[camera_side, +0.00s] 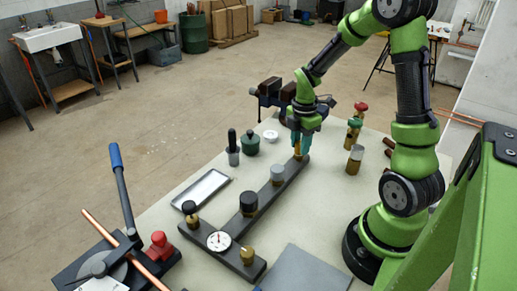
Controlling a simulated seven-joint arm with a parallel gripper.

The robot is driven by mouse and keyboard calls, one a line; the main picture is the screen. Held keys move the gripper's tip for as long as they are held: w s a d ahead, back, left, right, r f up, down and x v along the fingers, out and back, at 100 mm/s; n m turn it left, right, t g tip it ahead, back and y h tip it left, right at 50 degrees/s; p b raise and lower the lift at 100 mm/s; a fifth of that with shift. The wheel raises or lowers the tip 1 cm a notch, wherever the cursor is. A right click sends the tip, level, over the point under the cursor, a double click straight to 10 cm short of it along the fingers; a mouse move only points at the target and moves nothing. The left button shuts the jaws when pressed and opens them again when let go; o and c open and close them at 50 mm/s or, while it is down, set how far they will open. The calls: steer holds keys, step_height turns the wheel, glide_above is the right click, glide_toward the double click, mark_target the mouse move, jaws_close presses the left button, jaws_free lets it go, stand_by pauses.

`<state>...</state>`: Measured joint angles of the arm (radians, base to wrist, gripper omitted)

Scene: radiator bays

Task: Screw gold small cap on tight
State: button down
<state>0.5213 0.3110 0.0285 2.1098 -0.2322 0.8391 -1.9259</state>
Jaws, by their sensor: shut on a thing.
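My gripper (301,147), with teal fingers, points down at the far end of a dark bar (261,192) on the table. It is shut on a small gold piece (298,153), which I take to be the gold small cap. The fingers hide most of it, so I cannot tell how it sits on its stub. Along the same bar stand a grey cap (277,174) and a black cap (248,203). On the crossing front bar are a black-topped brass fitting (190,214), a white dial gauge (218,241) and another gold cap (247,254).
Left of the bar are an empty metal tray (201,188), a dark cylinder (233,150), a green pot (250,141) and a white disc (270,135). A vise (270,91) stands behind. Valve-like pieces (355,158) are at the right, and a grey plate (305,270) lies in front.

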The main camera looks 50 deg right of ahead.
steer(key=m, duration=2.1)
steer(key=shift+m, duration=0.3)
steer(key=m, duration=0.5)
steer(key=shift+m, duration=0.3)
steer(key=c, duration=1)
jaws_free()
steer(key=shift+o, duration=0.2)
